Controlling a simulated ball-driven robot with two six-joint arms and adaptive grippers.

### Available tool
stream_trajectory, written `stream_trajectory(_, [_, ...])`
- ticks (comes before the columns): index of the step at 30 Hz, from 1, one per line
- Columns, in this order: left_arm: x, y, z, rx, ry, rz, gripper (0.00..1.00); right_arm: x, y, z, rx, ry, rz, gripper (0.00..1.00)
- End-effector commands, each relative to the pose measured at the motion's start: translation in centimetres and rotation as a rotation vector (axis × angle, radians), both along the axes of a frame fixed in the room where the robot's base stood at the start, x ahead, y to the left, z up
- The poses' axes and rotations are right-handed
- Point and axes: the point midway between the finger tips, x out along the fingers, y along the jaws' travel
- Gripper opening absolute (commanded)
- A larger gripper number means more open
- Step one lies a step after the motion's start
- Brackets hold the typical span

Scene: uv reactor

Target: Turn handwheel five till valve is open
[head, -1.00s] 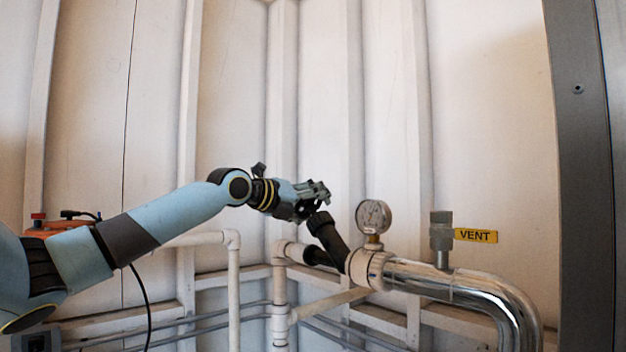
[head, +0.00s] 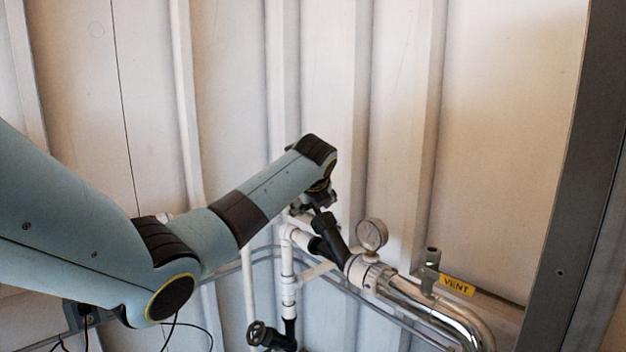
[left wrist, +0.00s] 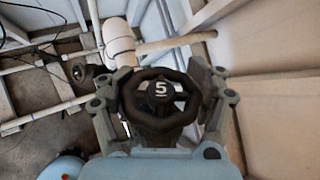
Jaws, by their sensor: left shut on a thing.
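Handwheel five is a black round wheel (left wrist: 160,98) with a white 5 on its hub, in the middle of the left wrist view. The fingers of my left gripper (left wrist: 163,92) stand on both sides of its rim and are shut on it. In the head view my left gripper (head: 315,198) is at the upper end of the black angled valve body (head: 328,235), and my wrist hides the wheel there. Whether the valve is open cannot be seen. My right gripper is not in view.
A pressure gauge (head: 372,234) stands just right of the valve, with a yellow VENT tag (head: 457,286) on the silver pipe (head: 425,306) beyond. Another black handwheel (head: 261,333) sits low on the piping. A ribbed white wall (head: 400,120) is close behind.

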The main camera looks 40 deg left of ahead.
Motion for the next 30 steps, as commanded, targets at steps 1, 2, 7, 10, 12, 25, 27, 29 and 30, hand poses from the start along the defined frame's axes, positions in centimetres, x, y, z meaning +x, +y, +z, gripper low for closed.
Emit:
stream_trajectory(1, [0.1,-0.2,0.7,-0.001,0.033,0.028,0.3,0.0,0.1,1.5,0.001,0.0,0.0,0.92])
stream_trajectory(2, [0.0,-0.2,0.6,0.0,0.053,0.048,0.3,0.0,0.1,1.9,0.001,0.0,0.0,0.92])
stream_trajectory(7, [-0.2,-0.1,0.3,0.013,0.167,0.161,0.3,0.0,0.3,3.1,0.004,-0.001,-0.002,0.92])
stream_trajectory(10, [-0.2,0.0,0.0,0.019,0.232,0.228,0.3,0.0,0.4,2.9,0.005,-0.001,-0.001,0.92])
stream_trajectory(12, [-0.3,0.1,-0.2,0.023,0.277,0.275,0.3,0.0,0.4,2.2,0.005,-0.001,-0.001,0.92])
stream_trajectory(25, [-0.8,0.2,-0.6,0.04,0.444,0.446,0.3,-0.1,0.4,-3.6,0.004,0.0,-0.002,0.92])
stream_trajectory(27, [-0.8,0.2,-0.6,0.04,0.459,0.461,0.3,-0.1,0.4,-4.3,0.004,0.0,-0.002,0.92])
stream_trajectory(29, [-0.9,0.2,-0.6,0.041,0.471,0.473,0.3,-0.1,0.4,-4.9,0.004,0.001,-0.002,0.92])
stream_trajectory(30, [-0.9,0.2,-0.5,0.042,0.479,0.481,0.3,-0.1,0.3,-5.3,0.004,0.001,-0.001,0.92])
